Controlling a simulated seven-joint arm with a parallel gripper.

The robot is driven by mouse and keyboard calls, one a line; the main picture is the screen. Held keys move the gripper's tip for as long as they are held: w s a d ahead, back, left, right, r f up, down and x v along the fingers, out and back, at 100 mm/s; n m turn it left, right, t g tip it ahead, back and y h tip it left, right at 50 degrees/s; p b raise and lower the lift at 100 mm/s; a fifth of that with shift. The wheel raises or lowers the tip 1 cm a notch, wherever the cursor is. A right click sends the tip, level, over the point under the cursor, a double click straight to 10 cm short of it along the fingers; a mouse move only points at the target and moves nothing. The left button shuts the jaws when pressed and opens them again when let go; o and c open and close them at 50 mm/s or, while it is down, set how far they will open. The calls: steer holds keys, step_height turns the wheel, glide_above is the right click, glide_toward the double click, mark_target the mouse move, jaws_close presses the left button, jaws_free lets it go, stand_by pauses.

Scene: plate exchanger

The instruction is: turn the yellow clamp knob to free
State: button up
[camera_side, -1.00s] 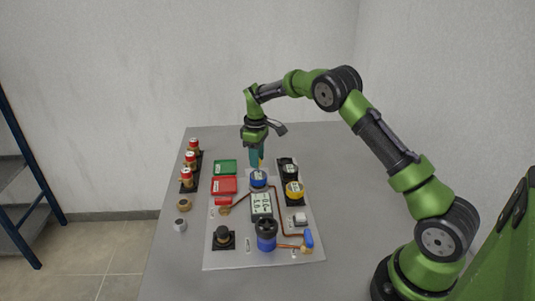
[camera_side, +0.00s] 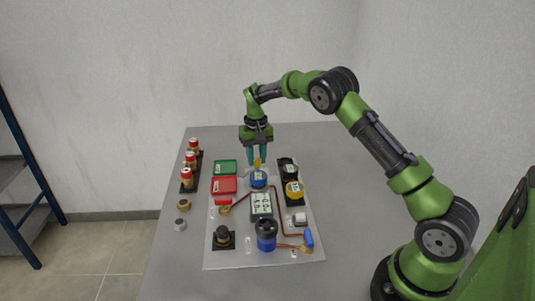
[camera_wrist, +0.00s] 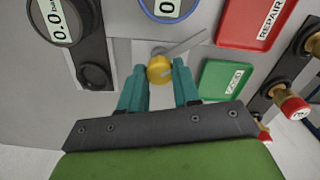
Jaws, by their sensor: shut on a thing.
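The yellow clamp knob (camera_wrist: 160,69) is round, with a grey bar (camera_wrist: 186,42) reaching from it to the upper right in the wrist view. In the side view the yellow knob (camera_side: 257,162) shows just behind the blue gauge. My gripper (camera_wrist: 160,80) has teal fingers on either side of the knob and is shut on it. In the side view my gripper (camera_side: 257,160) points straight down at the back of the light plate. The fingers partly hide the knob's sides.
A blue-rimmed gauge (camera_side: 258,180) stands just in front of the knob. Green (camera_side: 224,167) and red (camera_side: 224,185) trays lie left. Several red-capped fittings (camera_side: 186,176) stand far left. The table's right side is clear.

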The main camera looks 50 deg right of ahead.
mark_target(257, 159)
steer(key=m, duration=0.3)
steer(key=shift+m, duration=2.3)
steer(key=shift+r, duration=0.1)
steer(key=o, duration=1.1)
steer(key=shift+c, duration=0.2)
step_height(257, 159, up, 17)
